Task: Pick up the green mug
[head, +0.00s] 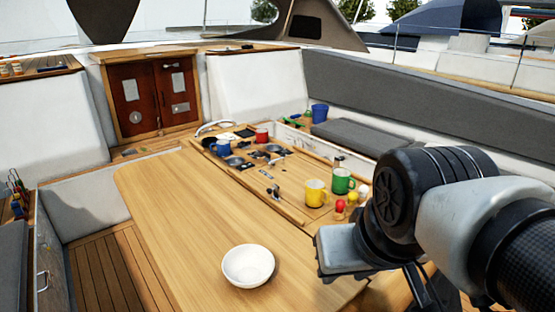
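The green mug (342,181) stands upright on the far right part of the cockpit table, just right of and slightly behind a yellow mug (315,193). Its handle appears to point right. My arm fills the right of the head view, nearer to the camera than the mug. A grey block-like part at the arm's end shows low in the view, in front of the mugs and apart from them. My gripper's fingers cannot be made out, so whether it is open or shut is hidden.
A white bowl (248,266) sits on the table (165,200) near the front. Small red and yellow items (340,207) lie close to the mugs. A red mug (262,136), a blue mug (222,147) and dark pans (236,161) stand farther back. The table's left half is clear.

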